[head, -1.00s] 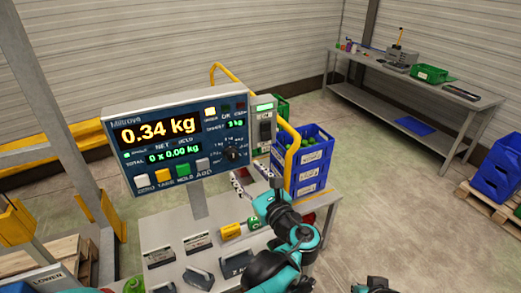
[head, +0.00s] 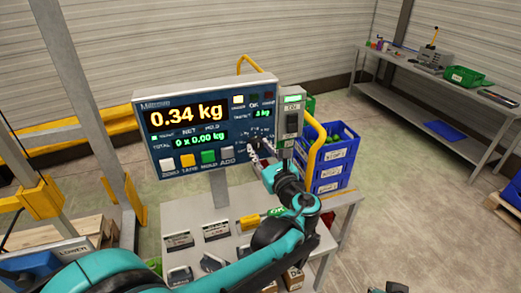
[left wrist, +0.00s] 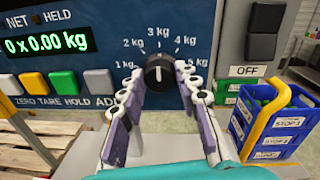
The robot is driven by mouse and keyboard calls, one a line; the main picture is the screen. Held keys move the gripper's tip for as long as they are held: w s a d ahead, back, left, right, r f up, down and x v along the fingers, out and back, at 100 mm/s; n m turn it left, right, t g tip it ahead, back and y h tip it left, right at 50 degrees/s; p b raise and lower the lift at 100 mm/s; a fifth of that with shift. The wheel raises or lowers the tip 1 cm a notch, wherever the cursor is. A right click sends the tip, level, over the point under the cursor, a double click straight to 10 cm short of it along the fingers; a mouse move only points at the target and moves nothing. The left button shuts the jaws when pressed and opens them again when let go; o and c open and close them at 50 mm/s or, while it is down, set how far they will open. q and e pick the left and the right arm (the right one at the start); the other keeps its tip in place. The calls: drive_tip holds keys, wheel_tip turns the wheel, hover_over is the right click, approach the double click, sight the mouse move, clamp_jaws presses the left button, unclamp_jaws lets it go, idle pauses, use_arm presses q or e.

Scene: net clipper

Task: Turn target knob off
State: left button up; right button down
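The target knob (left wrist: 158,70) is a round black dial on the dark blue front of the scale display (head: 183,160). Labels from 1 kg to 5 kg ring it, and its white mark points up toward 3 kg. My left gripper (left wrist: 160,72) is open, with one fingertip at each side of the knob; I cannot tell whether they touch it. In the head view my left gripper (head: 257,150) is in front of the panel's lower right and largely hides the knob.
A grey switch box (head: 290,125) with an OFF label stands close right of the panel. A yellow bent rail (head: 315,150) and blue crates (head: 331,170) are beyond it. Coloured buttons (head: 208,156) line the panel's lower edge. A workbench (head: 420,88) stands at the back right.

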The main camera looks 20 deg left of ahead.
use_arm(q)
drive_tip(key=c, duration=0.4)
drive_tip(key=shift+n, duration=0.4)
drive_tip(key=n+p, duration=0.1)
drive_tip(key=n, duration=0.3)
drive_tip(key=shift+r+p, duration=0.1)
drive_tip(key=shift+p, duration=0.2)
drive_tip(key=n+p, duration=0.1)
drive_tip(key=n, duration=0.3)
drive_tip(key=shift+s+a+n+h, duration=0.1)
drive_tip(key=shift+n+h, duration=0.2)
drive_tip(key=shift+n, duration=0.1)
drive_tip(key=n, duration=0.8)
drive_tip(key=shift+h+p, duration=0.4)
drive_tip(key=n, duration=0.5)
drive_tip(key=shift+a+f, duration=0.1)
drive_tip(key=shift+f, duration=0.1)
